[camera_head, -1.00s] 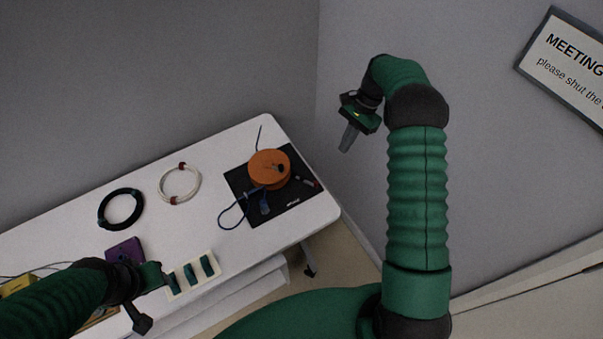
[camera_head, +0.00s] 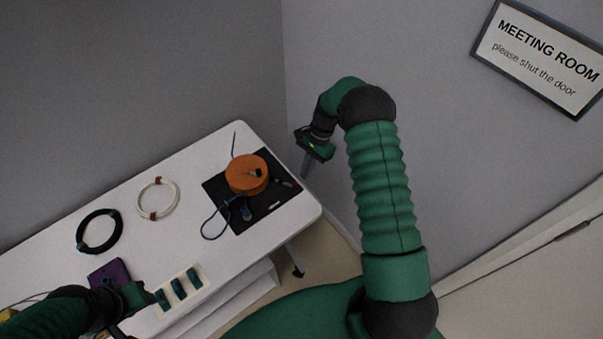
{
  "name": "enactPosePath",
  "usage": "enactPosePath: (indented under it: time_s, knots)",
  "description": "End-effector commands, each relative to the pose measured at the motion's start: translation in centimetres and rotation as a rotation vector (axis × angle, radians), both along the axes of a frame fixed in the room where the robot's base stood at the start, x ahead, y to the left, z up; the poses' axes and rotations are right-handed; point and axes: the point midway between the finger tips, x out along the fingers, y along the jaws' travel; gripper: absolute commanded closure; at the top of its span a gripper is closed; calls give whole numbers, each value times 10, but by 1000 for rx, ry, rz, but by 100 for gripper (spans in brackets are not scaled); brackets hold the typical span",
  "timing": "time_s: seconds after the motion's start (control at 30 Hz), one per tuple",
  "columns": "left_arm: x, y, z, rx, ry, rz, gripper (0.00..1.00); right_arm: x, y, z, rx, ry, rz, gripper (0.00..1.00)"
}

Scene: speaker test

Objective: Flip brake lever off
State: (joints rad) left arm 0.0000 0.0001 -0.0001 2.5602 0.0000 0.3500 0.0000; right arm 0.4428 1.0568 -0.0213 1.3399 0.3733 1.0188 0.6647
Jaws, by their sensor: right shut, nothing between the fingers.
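An orange round drum (camera_head: 246,174) sits on a black mat (camera_head: 262,213) at the table's right end. A small dark part (camera_head: 256,173) shows on its top; I cannot tell whether it is the brake lever or how it is set. A blue cord (camera_head: 207,223) runs from the drum toward a small blue piece (camera_head: 246,212). My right gripper (camera_head: 307,170) is shut and empty, pointing down, to the right of the drum and apart from it. My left gripper (camera_head: 146,296) is at the lower left, beside a pale strip with green pieces (camera_head: 190,298); its fingers are unclear.
A white cable coil (camera_head: 175,202), a black coil (camera_head: 82,246) and a purple block (camera_head: 97,278) lie on the white table (camera_head: 160,250). A wall stands behind, with a meeting room sign (camera_head: 538,55) at upper right.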

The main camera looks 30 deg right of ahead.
Motion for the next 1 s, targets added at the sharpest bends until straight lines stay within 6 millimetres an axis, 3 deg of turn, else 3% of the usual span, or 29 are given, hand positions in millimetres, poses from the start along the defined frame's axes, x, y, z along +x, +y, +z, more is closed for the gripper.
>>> enactPosePath:
  time_s: [0.23,1.0]
  knots:
    - [0,0,6,0,0,0,64,-5,21,1,0,-1,-1,100]
    - [0,0,10,0,0,0,64,-6,22,1,0,0,-66,100]
